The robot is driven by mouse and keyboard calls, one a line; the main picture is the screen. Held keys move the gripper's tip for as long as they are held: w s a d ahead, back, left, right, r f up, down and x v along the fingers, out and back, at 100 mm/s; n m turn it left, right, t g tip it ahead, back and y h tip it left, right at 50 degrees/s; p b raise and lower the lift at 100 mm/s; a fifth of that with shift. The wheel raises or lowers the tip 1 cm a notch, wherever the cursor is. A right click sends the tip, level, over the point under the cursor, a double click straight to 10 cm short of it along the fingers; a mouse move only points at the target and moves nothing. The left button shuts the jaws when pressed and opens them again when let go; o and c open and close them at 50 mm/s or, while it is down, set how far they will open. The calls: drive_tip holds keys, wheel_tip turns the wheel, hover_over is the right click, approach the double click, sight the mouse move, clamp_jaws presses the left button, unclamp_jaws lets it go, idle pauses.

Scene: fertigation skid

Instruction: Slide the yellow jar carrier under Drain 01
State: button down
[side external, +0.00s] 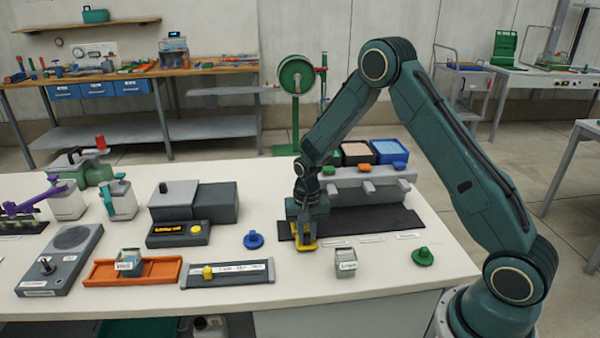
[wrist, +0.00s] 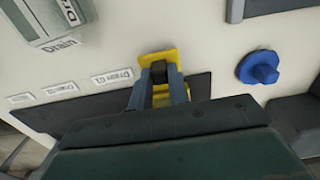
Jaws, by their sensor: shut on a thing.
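The yellow jar carrier (side external: 306,245) is at the front left part of the dark mat (side external: 375,220). In the wrist view the carrier (wrist: 158,59) reaches past the mat edge onto the white table. My gripper (side external: 303,232) is shut on the carrier's upright part, its fingers on both sides in the wrist view (wrist: 160,84). The grey drain block (side external: 365,186) stands behind the mat with green, orange and blue taps. The nearest drain label (wrist: 112,78) lies beside the carrier; its number is hard to read. Any jar in the carrier is hidden.
A labelled grey-green jar (side external: 346,262) stands in front of the mat. A blue knob piece (side external: 253,240) lies left of the gripper and a green one (side external: 422,256) at right. A black and grey box (side external: 195,203) stands further left. The mat right of my gripper looks clear.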

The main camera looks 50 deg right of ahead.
drive_tip(key=s+d, duration=0.6)
drive_tip(key=c, duration=1.3)
unclamp_jaws()
drive_tip(key=shift+r, duration=0.2)
wheel_tip(320, 180, up, 14)
drive_tip(key=shift+f, duration=0.25)
